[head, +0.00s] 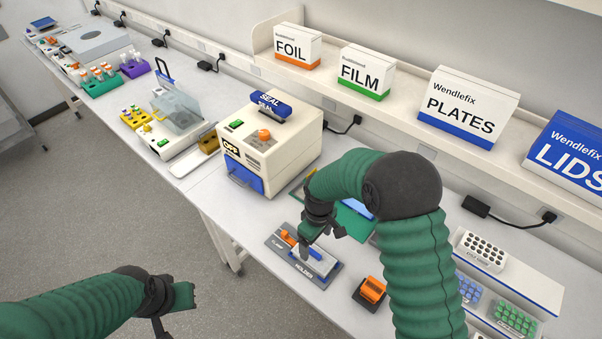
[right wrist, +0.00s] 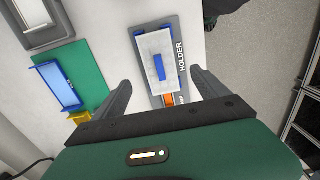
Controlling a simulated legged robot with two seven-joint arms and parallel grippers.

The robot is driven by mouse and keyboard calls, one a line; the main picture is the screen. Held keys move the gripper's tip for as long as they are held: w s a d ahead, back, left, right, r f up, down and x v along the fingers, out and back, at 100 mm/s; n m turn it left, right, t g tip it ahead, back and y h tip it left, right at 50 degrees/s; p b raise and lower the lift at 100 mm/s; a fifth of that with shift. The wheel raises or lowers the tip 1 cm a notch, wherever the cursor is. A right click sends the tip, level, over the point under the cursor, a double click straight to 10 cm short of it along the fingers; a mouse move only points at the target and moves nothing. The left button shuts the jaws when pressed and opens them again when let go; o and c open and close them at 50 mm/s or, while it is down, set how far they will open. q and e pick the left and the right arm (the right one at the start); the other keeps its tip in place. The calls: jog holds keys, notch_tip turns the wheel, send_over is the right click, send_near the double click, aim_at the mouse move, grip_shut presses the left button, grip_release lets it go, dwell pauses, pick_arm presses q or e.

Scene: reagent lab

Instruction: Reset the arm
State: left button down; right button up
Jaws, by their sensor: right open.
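My right arm (head: 415,250) reaches over the bench from the right in the head view. Its gripper (head: 323,243) is open above the grey holder (head: 277,243). In the right wrist view the two dark fingers of the right gripper (right wrist: 160,82) stand apart with nothing between them. A white block with a blue handle (right wrist: 157,62) sits in the holder, beyond the fingertips. An orange part (right wrist: 168,99) shows at the holder's near end. My left gripper (head: 172,305) is at the lower left, over the floor and off the bench; its jaw opening is unclear.
A sealer machine (head: 290,150) stands behind the holder. An orange-topped block (head: 371,291) is right of it, near the bench edge. A green mat (right wrist: 82,75) with a blue frame lies beside the holder. Tube racks (head: 480,250) are at right; boxes (head: 468,107) line the shelf.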

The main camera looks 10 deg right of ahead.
jog(key=s+d+r+m+t+b, duration=0.1)
jog(key=s+d+m+b, duration=0.4)
jog(key=s, duration=0.9)
jog(key=m+t+b, duration=0.1)
jog(key=m+b, duration=0.1)
jog(key=b, duration=0.2)
jog(key=shift+s+m+t+b, duration=0.3)
jog(key=shift+s+r, duration=0.15)
jog(key=shift+c, duration=0.5)
